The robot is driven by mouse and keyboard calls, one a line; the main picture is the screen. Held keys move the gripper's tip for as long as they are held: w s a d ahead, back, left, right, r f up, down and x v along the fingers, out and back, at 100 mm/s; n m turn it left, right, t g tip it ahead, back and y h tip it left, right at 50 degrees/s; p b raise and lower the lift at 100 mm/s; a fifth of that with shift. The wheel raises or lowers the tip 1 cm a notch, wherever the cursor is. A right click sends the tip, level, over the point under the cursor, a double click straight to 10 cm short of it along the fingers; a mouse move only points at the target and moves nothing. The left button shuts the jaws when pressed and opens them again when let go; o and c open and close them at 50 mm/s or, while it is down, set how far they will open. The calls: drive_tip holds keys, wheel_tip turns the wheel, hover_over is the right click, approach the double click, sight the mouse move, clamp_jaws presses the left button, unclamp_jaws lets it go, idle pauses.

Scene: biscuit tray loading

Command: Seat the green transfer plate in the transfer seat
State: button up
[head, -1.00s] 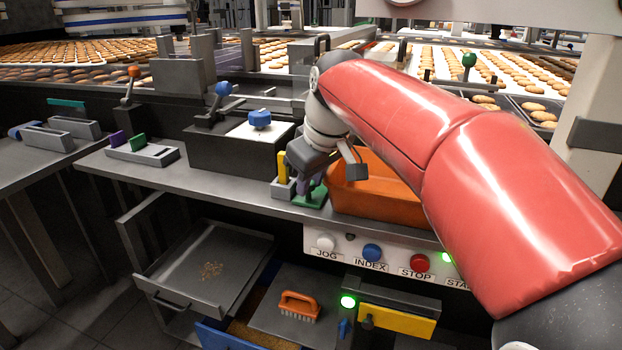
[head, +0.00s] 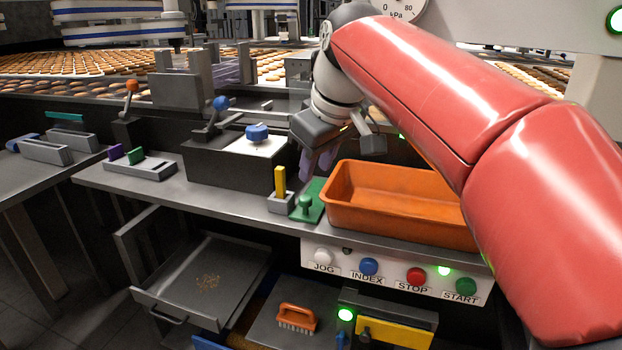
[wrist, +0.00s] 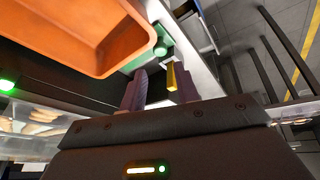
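A green plate with an upright knob (head: 308,207) lies on the counter against the left end of the orange bin. It also shows in the wrist view (wrist: 157,56), beyond my fingers. My gripper (head: 318,160) is above and slightly behind the plate, apart from it. In the wrist view my gripper (wrist: 163,88) has its two purple fingers spread with a gap between them, nothing held. A yellow piece standing in a grey block (head: 280,182) shows through that gap, farther off. I cannot make out for certain which part is the transfer seat.
The orange bin (head: 395,205) stands close right of the plate. A dark box with a blue knob (head: 257,133) is left of my gripper. A slotted grey rack (head: 150,168) holds purple and green pieces. The control buttons (head: 416,276) sit below the counter edge.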

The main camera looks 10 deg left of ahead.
drive_tip(key=shift+v, duration=1.8)
